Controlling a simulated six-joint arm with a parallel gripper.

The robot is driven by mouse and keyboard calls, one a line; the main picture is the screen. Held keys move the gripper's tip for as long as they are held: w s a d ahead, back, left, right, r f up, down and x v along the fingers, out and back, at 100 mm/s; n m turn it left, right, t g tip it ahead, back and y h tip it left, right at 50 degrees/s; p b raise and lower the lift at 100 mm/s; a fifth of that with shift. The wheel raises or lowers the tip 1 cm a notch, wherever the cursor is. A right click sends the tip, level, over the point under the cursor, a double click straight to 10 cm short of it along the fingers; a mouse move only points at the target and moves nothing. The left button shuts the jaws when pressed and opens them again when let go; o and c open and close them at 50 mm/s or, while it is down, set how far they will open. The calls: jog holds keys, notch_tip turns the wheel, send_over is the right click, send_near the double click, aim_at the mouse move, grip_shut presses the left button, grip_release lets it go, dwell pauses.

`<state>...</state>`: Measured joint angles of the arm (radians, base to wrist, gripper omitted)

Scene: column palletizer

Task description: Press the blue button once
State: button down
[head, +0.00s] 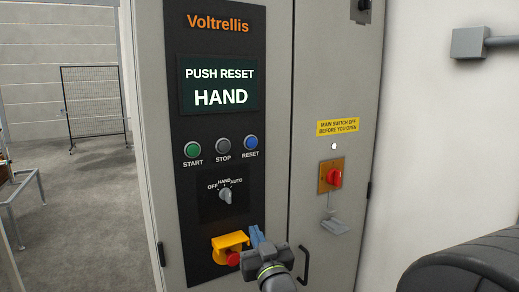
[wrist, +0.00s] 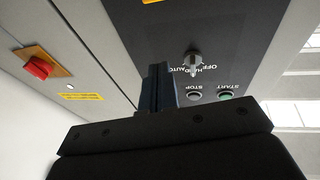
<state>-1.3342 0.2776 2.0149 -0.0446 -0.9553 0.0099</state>
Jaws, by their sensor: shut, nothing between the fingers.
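The blue button (head: 251,142), labelled RESET, is at the right end of a row of three on the black panel. My gripper (head: 256,235) is below it, in front of the lower right of the panel, beside the yellow-shrouded red knob. Its fingers are shut and empty, apart from the button in the head view. In the wrist view, which is upside down, the shut fingers (wrist: 158,78) point at the panel. The blue button does not show there; the fingers appear to cover its place beside the grey STOP button (wrist: 195,96).
The green START button (head: 193,150) is at the row's left end. A selector switch (head: 225,195) sits below the row. The yellow shroud (head: 229,241) sticks out near my gripper. A red main switch (head: 334,177) and a door handle (head: 304,264) are to the right.

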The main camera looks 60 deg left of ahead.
aim_at(252, 143)
jog(key=w+d+r+m+t, duration=0.1)
jog(key=r+m+t, duration=0.3)
jog(key=r, duration=0.5)
jog(key=w+d+r+m+t+h, duration=0.1)
jog(key=w+r+m+t, duration=0.2)
jog(key=r+t, duration=0.3)
notch_tip(252, 143, up, 4)
jog(key=shift+d+r+m+t+h, duration=0.2)
jog(key=shift+d+m+t+h, duration=0.15)
jog(key=shift+m, duration=0.25)
jog(key=shift+a, duration=4.45)
jog(key=shift+a, duration=0.1)
jog(key=shift+a, duration=0.3)
